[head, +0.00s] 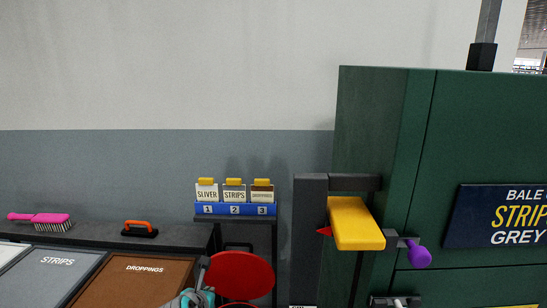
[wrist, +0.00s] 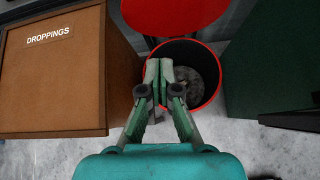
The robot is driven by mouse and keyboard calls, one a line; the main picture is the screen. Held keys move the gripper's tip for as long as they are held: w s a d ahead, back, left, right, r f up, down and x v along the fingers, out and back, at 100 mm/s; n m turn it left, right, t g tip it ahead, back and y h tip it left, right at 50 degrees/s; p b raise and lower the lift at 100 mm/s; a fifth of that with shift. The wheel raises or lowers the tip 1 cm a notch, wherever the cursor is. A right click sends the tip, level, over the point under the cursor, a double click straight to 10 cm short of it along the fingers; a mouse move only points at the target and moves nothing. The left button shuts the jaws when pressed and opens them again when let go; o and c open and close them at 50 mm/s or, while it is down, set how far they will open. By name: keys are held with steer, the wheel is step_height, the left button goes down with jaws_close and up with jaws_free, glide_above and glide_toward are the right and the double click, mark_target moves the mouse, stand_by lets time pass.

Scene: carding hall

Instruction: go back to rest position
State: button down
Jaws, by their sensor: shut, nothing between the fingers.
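My gripper (wrist: 159,82) is shut and empty in the wrist view. Its green fingers point toward a black bin with a red rim (wrist: 213,98), which holds some grey material (wrist: 185,75). I cannot tell how high the fingers are above the bin. In the head view only a small part of my gripper (head: 190,299) shows at the bottom edge, beside the bin's raised red lid (head: 240,274). The fingertips are hard to make out there.
Brown DROPPINGS box (head: 138,277) and STRIPS box (head: 52,278) stand left. A pink brush (head: 50,222) and orange-handled tool (head: 140,228) lie on a dark counter. A blue card rack (head: 235,209) stands mid-view. A green machine (head: 385,130) with yellow lever (head: 355,223) and purple knob (head: 419,257) blocks the right.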

steer(key=s+d+f+m+y, duration=0.1)
steer(key=s+d+f+m, duration=0.3)
steer(key=d+f, duration=0.35)
steer(key=s+d+f+m, duration=0.3)
steer(key=s+d+f, duration=0.2)
steer(key=d+f, duration=0.25)
steer(key=s+d+f+m+t, duration=0.1)
steer(key=s+d+f+m, duration=0.3)
steer(key=s, duration=0.3)
steer(key=s+d+f+m, duration=0.3)
steer(key=s+d+m, duration=0.1)
steer(key=s+d, duration=0.25)
steer(key=s+d+r+m+t+y, duration=0.1)
steer(key=s+d+r+m, duration=0.2)
steer(key=s, duration=0.5)
steer(key=s+d+r+m, duration=0.1)
steer(key=s+d+m, duration=0.35)
steer(key=s, duration=0.35)
steer(key=s+d+r+m+t+h, duration=0.1)
steer(key=s+d+r+m+t, duration=0.1)
steer(key=s+r+m, duration=0.9)
steer(key=s+r, duration=0.1)
steer(key=s, duration=0.2)
steer(key=shift+d+m+h, duration=0.35)
steer(key=shift+h, duration=0.05)
steer(key=shift+w+r, duration=0.1)
